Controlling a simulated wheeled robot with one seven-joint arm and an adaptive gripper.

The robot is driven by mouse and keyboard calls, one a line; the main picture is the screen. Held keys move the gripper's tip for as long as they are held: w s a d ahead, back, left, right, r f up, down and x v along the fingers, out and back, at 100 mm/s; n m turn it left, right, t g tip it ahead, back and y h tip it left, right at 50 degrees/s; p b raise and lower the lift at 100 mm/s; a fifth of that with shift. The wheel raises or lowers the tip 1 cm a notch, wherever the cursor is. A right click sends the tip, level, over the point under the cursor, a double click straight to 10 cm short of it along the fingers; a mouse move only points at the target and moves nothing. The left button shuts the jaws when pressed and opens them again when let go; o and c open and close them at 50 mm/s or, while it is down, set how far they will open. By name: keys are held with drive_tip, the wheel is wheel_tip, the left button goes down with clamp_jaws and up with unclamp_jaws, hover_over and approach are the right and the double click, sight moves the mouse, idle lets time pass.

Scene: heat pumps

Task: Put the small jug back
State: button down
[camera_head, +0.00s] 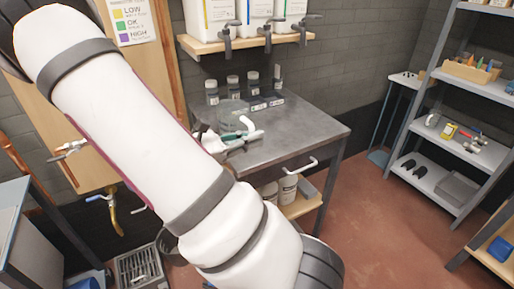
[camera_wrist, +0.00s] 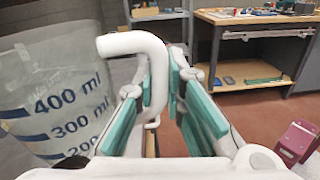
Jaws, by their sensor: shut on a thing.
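The small jug (camera_wrist: 55,100) is clear with dark blue millilitre marks; it fills the left of the wrist view. Its thick white handle (camera_wrist: 135,43) curves over between the fingers. My gripper (camera_wrist: 170,88), with teal pads, is shut on the handle. In the head view the jug (camera_head: 233,112) shows faintly above the left part of the grey bench, with my gripper (camera_head: 236,137) at its near side. The jug looks about upright. I cannot tell whether its base touches the bench.
The bench (camera_head: 300,132) has bare top to the right. Several lidded jars (camera_head: 233,87) stand at its back. White containers with taps (camera_head: 267,36) sit on a wall shelf above. A shelf rack (camera_head: 455,140) stands at the right, across open red floor (camera_head: 375,225).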

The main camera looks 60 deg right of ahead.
drive_tip(key=shift+d+f+m+g+y+b, duration=0.4)
drive_tip(key=shift+d+f, duration=0.75)
drive_tip(key=shift+d, duration=1.3)
drive_tip(key=shift+d+f+m+g+y+b, duration=0.2)
drive_tip(key=shift+d+f+g+b, duration=0.25)
drive_tip(key=shift+d+f, duration=1.4)
drive_tip(key=shift+d+f+m+g+y+b, duration=0.25)
drive_tip(key=shift+d+f+b, duration=0.3)
drive_tip(key=shift+d, duration=2.55)
drive_tip(key=c, duration=1.7)
unclamp_jaws()
drive_tip(key=shift+f, duration=0.1)
drive_tip(key=shift+o, duration=0.2)
